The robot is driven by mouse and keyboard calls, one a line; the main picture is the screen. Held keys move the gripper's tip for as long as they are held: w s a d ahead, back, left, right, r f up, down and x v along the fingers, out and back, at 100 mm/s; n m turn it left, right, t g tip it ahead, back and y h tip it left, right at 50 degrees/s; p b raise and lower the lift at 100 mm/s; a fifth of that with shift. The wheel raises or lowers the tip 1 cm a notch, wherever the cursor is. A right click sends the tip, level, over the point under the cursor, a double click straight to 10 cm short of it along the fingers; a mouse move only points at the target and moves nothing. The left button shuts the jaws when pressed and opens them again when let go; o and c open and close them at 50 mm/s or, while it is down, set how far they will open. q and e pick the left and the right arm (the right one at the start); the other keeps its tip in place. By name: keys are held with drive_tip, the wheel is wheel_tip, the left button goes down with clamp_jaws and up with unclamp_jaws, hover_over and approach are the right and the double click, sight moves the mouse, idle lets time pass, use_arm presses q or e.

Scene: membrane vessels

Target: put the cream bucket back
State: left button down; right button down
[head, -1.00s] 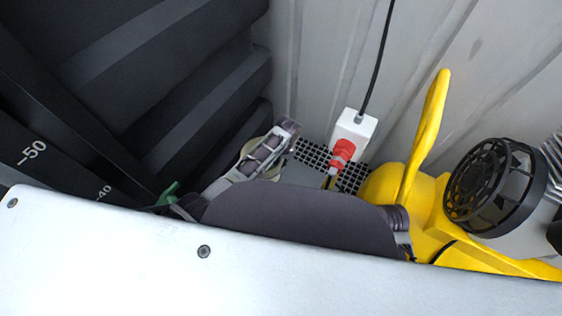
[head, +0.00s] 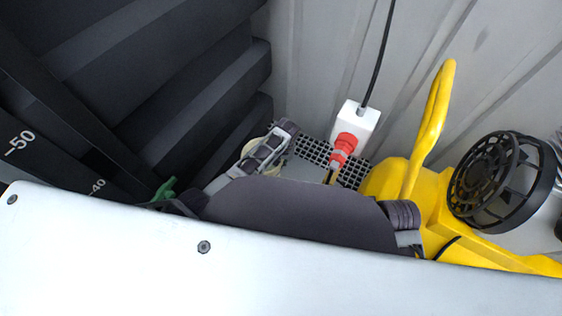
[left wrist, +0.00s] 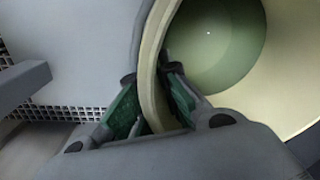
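The cream bucket (left wrist: 290,45) fills the right of the left wrist view, its open mouth and pale green-tinted inside facing the camera. My left gripper (left wrist: 152,78) has its green-padded fingers on either side of the bucket's wall at the rim, one inside and one outside, close against it. In the head view only a small cream edge of the bucket (head: 247,152) shows, behind grey and dark arm parts. My own white body panel and a dark arm part hide most of that area. I cannot make out my right gripper.
A black grating (head: 312,152) lies beside the bucket. A white box with a red plug (head: 345,143) hangs on a black cable. A yellow machine (head: 430,200) with a raised handle and black round cage (head: 500,180) stands right. Dark stepped panels (head: 150,80) rise at left.

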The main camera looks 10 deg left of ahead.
use_arm(q)
drive_tip(key=shift+w, duration=0.15)
use_arm(e)
drive_tip(key=shift+s+f, duration=0.1)
use_arm(q)
drive_tip(key=c, duration=1.6)
unclamp_jaws()
drive_tip(key=shift+c, duration=0.2)
drive_tip(key=shift+r, duration=0.15)
